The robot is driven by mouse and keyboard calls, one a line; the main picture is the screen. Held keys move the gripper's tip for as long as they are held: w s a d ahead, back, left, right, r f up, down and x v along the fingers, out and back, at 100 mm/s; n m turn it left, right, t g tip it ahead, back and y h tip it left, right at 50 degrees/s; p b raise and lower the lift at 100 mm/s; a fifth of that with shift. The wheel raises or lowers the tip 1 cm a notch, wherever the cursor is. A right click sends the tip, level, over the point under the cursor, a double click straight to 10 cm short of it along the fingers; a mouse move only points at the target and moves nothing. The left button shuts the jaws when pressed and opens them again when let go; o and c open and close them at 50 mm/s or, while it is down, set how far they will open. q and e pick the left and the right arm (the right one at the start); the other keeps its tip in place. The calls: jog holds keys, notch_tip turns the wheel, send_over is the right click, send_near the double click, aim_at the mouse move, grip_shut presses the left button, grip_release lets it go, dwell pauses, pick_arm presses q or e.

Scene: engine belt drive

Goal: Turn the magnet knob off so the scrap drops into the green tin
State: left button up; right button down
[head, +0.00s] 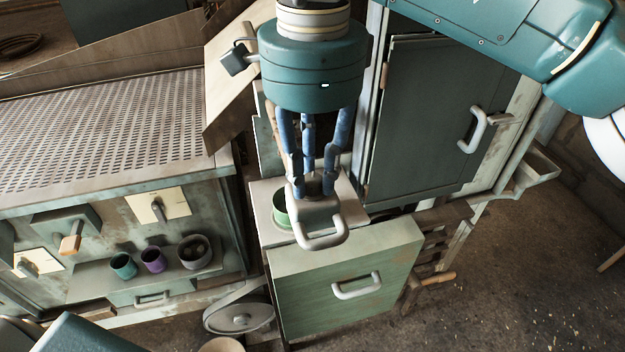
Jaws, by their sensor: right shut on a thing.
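My right gripper (313,188) points down in the middle of the head view, its blue fingers closed on a small dark part on top of a grey block with a U-shaped handle (318,228). The block looks like the magnet and the dark part its knob, but the fingers cover most of it, so the knob's setting cannot be read. The green tin (280,211) stands upright just left of and behind the block, on a pale top, partly hidden by it. No scrap can be made out under the block. My left gripper is out of view.
A green drawer front (345,285) is below the block. A grey cabinet (430,115) stands close on the right. On the left, a ledge holds a teal cup (123,266), a purple cup (153,260) and a grey bowl (194,253), below a perforated bench top (110,125).

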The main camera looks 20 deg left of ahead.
jog(key=m+b, duration=0.1)
jog(key=m, duration=0.2)
jog(key=shift+b, duration=0.35)
jog(key=m+b, duration=0.1)
jog(key=m, duration=0.2)
jog(key=shift+a+m+b, duration=0.1)
jog(key=shift+m+b, duration=0.2)
jog(key=shift+b, duration=0.05)
jog(key=m+b, duration=0.1)
jog(key=m, duration=0.3)
jog(key=shift+m+b, duration=0.65)
jog(key=shift+m, duration=0.95)
jog(key=shift+w+r, duration=0.1)
jog(key=c, duration=1.5)
grip_release()
